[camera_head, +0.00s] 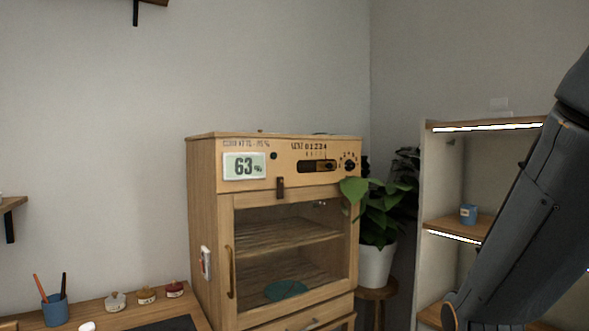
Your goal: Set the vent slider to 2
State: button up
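The vent slider (329,166) is a small wooden piece in a dark slot on the upper front panel of a wooden cabinet (205,220). It appears to sit toward the right end of the slot. A scale marked VENT 0 1 2 3 4 (309,147) is printed above it. The slider is too small to tell which number it lines up with. My arm crosses the right side of the view, apart from the cabinet. My gripper is not in view.
A display (244,166) reading 63% is left of the slot, and a round dial (349,165) is right of it. A potted plant (377,262) stands close to the cabinet's right side, its leaves overlapping the front edge. A shelf unit (433,220) is farther right.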

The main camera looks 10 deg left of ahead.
aim_at(330, 164)
jog(key=u, duration=0.8)
jog(key=k, duration=1.1)
jog(key=u, duration=0.75)
jog(key=i, duration=0.85)
jog(key=z, duration=1.1)
jog(key=i, duration=1.25)
jog(key=z, duration=0.9)
